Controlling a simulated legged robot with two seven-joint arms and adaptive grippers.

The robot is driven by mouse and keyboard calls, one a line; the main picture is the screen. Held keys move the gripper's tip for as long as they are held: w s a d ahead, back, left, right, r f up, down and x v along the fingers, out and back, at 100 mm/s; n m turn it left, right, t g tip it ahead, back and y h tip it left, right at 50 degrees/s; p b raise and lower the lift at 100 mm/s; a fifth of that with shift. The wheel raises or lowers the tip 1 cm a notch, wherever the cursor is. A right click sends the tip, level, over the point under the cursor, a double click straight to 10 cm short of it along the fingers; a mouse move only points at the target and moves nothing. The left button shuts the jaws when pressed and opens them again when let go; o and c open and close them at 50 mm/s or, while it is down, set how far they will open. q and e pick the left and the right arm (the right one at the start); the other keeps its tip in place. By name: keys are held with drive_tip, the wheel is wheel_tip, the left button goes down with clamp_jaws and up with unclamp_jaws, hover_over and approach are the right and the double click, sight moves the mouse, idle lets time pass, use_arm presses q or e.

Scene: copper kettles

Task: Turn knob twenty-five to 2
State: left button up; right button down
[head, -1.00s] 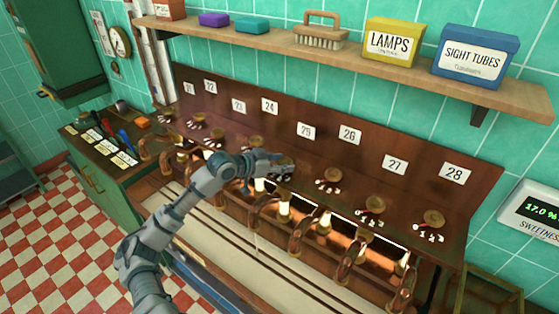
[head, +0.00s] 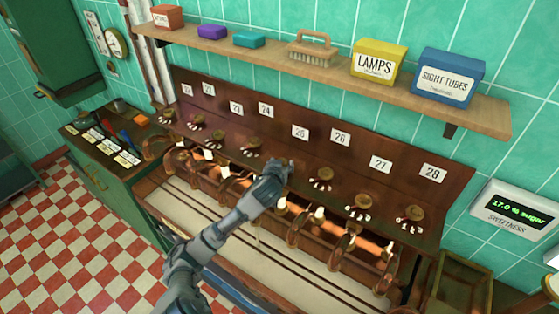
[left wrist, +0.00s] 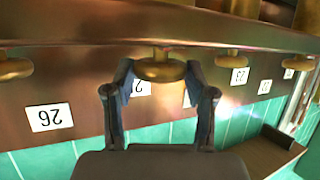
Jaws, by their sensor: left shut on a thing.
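Knob twenty-five is hidden behind my left gripper (head: 284,168) in the head view, below the label 25 (head: 300,132). In the left wrist view, which is upside down, the brass knob (left wrist: 161,68) sits between the two fingers of my left gripper (left wrist: 160,80). The fingers are shut on it from both sides. A partly covered label (left wrist: 141,88) shows behind it, with the label 26 (left wrist: 50,117) to its left. The knob's number marks and setting cannot be seen. My right gripper is not in view.
The neighbouring knob 24 (head: 252,146) and knob 26 (head: 325,175) stand close on either side. A wooden shelf (head: 290,60) with boxes and a brush hangs above.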

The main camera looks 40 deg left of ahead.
use_arm(q)
drive_tip(key=shift+r+n+y+p, duration=0.2)
drive_tip(key=shift+n+y+p, duration=0.1)
drive_tip(key=shift+n+y, duration=0.15)
drive_tip(key=o, duration=1.1)
drive_tip(key=shift+f, duration=0.2)
drive_tip(key=shift+o, duration=0.2)
drive_tip(key=v, duration=1.1)
drive_tip(key=shift+s+d+r+g, duration=0.15)
drive_tip(key=shift+d+r+g, duration=0.1)
drive_tip(key=shift+d+g, duration=0.05)
drive_tip(key=shift+f, duration=0.15)
